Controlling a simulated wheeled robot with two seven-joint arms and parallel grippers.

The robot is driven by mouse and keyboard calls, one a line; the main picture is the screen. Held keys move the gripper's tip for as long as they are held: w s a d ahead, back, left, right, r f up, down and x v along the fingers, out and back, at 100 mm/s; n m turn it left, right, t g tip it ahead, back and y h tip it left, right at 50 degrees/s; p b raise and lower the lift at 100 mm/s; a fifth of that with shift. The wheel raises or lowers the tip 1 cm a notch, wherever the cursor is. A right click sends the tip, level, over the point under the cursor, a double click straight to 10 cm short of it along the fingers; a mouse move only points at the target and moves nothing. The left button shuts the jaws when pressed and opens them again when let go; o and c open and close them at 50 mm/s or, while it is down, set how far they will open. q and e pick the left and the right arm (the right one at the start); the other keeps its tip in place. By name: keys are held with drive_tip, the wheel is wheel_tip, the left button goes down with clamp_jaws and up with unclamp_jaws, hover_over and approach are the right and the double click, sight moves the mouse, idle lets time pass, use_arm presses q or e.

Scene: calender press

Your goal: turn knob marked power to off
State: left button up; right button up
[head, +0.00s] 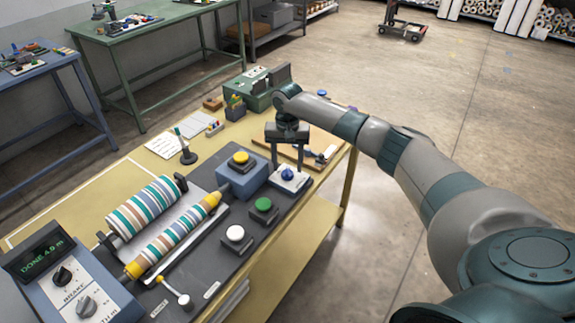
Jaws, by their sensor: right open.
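My right gripper (288,157) points down with its two fingers apart and empty. It is above and just behind a small blue knob (288,174) on a white plate, at the right end of the machine's dark base. I cannot tell whether the fingers touch the knob or plate. A blue-grey control box (112,296) at the lower left has a display reading "DONE" and two dark knobs. The upper one (62,276) is by the word "BRAKE"; the lower one (88,306) has a partly cut-off label. I cannot read a "power" mark anywhere. My left gripper is not in view.
Striped rollers (150,207) lie left of a box with a yellow button (240,158). A green button (263,205) and a white button (235,234) are on the dark base. A green box (258,92) stands behind my gripper. Open floor lies to the right.

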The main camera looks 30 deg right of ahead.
drive_tip(key=shift+f, duration=0.95)
drive_tip(key=c, duration=1.1)
drive_tip(key=shift+o, duration=0.3)
